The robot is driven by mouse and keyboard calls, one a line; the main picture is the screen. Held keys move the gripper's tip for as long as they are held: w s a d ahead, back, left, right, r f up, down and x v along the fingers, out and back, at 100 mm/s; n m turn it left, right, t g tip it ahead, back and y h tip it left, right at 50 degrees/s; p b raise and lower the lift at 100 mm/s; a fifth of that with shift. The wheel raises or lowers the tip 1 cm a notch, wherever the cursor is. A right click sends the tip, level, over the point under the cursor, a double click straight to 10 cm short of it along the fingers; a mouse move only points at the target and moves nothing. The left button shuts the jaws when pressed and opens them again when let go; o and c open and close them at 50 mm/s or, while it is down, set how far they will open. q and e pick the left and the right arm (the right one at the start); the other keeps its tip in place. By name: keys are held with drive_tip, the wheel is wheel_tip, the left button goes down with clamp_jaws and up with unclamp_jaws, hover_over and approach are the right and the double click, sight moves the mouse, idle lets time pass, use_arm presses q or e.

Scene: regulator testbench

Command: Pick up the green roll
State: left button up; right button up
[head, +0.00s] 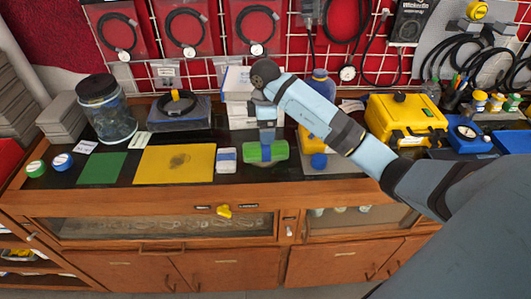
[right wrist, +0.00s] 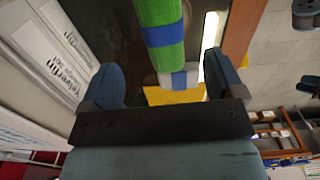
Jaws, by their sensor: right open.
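The green roll (head: 250,154) lies on the dark bench top near its front edge, left of right, between a small white-and-blue block and a blue-topped yellow item. A blue band shows around it in the right wrist view (right wrist: 161,12). My right gripper (head: 266,147) points down at the middle of the roll. In the right wrist view my right gripper (right wrist: 164,76) is open, its two dark blue fingers well apart. The roll lies ahead between the finger lines, with gaps on both sides; I see no contact. My left gripper is in neither view.
The white-and-blue block (head: 226,159) is close left of the roll. A yellow mat (head: 175,163) and green mat (head: 102,168) lie farther left. White boxes (head: 238,100) stand behind my gripper. A yellow case (head: 405,121) stands to the right.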

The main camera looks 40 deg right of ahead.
sight(266, 147)
wheel_tip(266, 147, down, 9)
drive_tip(key=shift+s+r, duration=0.15)
drive_tip(key=shift+r, duration=0.05)
drive_tip(key=shift+a, duration=0.1)
drive_tip(key=c, duration=1.1)
drive_tip(key=shift+r, duration=0.1)
